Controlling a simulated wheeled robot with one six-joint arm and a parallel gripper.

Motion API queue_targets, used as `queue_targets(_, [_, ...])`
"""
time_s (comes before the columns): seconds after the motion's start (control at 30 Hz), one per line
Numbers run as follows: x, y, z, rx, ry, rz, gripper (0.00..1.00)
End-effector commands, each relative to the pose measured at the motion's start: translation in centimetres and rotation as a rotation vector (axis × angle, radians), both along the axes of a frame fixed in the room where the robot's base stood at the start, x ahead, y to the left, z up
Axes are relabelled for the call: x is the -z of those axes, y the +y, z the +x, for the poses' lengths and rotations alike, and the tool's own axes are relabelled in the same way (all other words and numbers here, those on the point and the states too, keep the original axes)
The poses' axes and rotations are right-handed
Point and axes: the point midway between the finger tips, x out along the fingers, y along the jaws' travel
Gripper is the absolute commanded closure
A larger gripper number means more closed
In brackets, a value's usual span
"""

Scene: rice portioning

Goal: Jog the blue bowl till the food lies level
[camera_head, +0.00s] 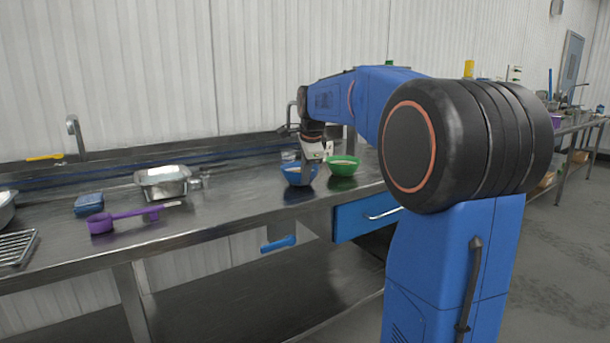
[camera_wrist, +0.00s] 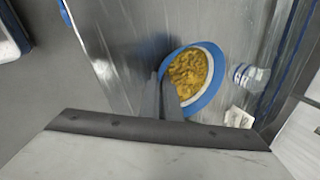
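The blue bowl (camera_head: 297,179) stands on the metal counter, beside the green bowl. In the wrist view the blue bowl (camera_wrist: 212,91) holds yellow-brown food (camera_wrist: 188,72). The food lies toward the upper left of the bowl in that view, and bare white inner wall shows at the right and lower right. My gripper (camera_wrist: 161,80) has its two fingers close together at the bowl's left rim, one on each side of the wall, and looks shut on it. The fingertips are partly hidden. In the head view my gripper (camera_head: 304,166) is at the bowl's back edge.
The green bowl (camera_head: 343,169) is close on the right. A metal pan (camera_head: 163,181), a purple scoop (camera_head: 103,222) and a blue sponge (camera_head: 89,203) lie to the left. A clear container (camera_wrist: 249,77) is near the bowl. A blue-handled object (camera_head: 279,243) shows below the counter's front edge.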

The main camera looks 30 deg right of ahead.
Motion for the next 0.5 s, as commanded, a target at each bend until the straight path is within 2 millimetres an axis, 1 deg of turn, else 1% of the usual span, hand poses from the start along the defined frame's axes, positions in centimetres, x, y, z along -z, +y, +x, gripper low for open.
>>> queue_targets(0.13, [0.41,0.02,-0.02,0.000,0.000,0.000,1.00])
queue_targets(0.3, [0.42,0.01,-0.01,0.000,0.000,0.000,1.00])
queue_targets(0.37, [0.42,0.01,-0.01,0.000,0.000,0.000,0.88])
queue_targets(0.4, [0.42,0.01,-0.01,0.000,0.000,0.000,0.78])
queue_targets(0.43, [0.42,0.01,-0.01,0.000,0.000,0.000,0.75])
queue_targets(0.5, [0.43,0.01,0.00,0.000,0.000,0.000,0.75])
